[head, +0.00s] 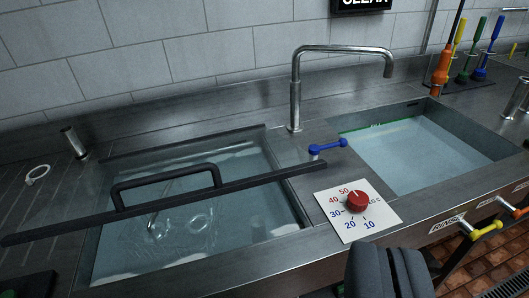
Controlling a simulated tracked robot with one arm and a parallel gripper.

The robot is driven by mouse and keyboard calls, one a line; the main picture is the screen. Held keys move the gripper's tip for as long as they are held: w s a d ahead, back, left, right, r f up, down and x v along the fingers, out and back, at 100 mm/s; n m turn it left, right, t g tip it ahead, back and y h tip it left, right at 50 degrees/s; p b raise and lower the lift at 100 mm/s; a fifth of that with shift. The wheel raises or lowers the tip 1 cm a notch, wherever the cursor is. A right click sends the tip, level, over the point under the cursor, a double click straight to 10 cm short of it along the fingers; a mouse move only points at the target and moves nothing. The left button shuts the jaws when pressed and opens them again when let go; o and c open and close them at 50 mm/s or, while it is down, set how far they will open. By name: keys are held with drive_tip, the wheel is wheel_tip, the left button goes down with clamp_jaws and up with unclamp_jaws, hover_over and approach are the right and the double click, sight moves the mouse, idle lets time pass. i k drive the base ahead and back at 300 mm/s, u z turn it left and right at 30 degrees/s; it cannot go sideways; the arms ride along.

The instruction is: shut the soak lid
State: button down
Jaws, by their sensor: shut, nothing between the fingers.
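The soak lid (75,203) is a clear panel over the left basin, with a dark front bar (250,181) and a black arched handle (165,185). Its back edge lies along the rear of the basin. Its front bar crosses the basin view well behind the front rim and overhangs the left side, so the lid looks raised and tilted. The water-filled left basin (300,240) shows below it, with blurred clear shapes in the water. My gripper (388,262) is shut and empty at the bottom, right of the lid and just below the temperature dial, apart from both.
A red dial (357,201) on a white plate and a blue lever (328,148) sit between the basins. A tall tap (296,90) stands behind. The right basin (425,155) holds water. Yellow (486,230) and orange (519,212) handles project from the front. A metal post (73,142) stands left.

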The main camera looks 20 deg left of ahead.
sight(121, 213)
drive_tip(key=u, duration=0.1)
drive_tip(key=i, duration=1)
drive_tip(key=z, duration=0.1)
